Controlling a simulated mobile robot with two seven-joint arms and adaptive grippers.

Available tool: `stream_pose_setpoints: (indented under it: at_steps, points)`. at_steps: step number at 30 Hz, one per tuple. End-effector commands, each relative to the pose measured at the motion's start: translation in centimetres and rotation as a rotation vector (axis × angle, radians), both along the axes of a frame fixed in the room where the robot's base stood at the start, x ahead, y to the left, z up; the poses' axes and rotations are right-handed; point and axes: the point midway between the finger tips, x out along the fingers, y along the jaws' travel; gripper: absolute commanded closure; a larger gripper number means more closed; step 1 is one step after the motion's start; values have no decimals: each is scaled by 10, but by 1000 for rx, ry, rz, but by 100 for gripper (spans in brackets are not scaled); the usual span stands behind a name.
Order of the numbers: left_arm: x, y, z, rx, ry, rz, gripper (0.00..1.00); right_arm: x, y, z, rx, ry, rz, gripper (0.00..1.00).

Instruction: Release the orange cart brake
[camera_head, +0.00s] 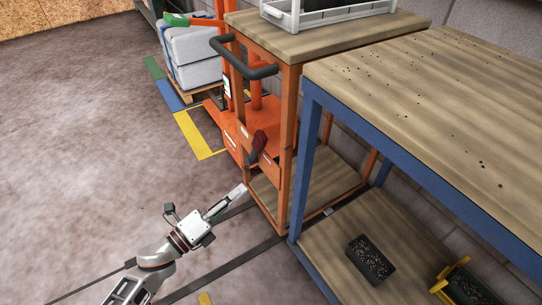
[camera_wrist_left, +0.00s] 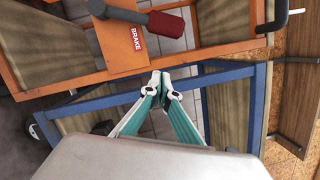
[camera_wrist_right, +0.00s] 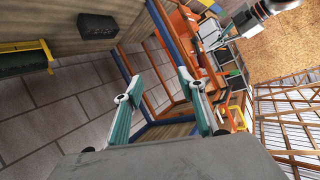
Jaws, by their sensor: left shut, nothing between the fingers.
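The orange cart (camera_head: 290,130) has a wooden top and lower shelf. Its brake lever has a dark red grip (camera_head: 259,146) on the cart's near side. In the left wrist view, the red grip (camera_wrist_left: 166,24) sits on a grey lever above a BRAKE label (camera_wrist_left: 137,38). My left gripper (camera_head: 243,189) is shut and empty, below and left of the grip in the head view. In the left wrist view, its closed fingertips (camera_wrist_left: 160,80) are apart from the grip, below it in the picture. My right gripper (camera_wrist_right: 157,90) is open and empty, out of the head view.
An orange pallet jack (camera_head: 235,130) and a pallet of white sacks (camera_head: 192,52) stand behind. The floor at left is clear.

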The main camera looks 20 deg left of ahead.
Motion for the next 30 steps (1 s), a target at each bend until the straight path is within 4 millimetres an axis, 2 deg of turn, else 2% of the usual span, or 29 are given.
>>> stream_pose_setpoints:
  at_steps: [1, 12, 16, 20, 30]
  points:
    - [1, 0, -5, 13, -4, -4, 100, -1, 0, -2, 5, 5, -2, 60]
    - [4, -1, 1, 20, -15, -6, 100, 1, 0, 2, 6, -3, -3, 60]
    - [11, -4, 2, 21, -15, -6, 100, 1, 1, 1, 10, 0, -4, 60]
    - [28, -12, 3, 19, -15, -7, 100, 0, 2, 0, 19, 4, -6, 60]
    - [87, -40, 8, 18, -12, -6, 100, -4, 7, -4, 65, 23, -18, 60]
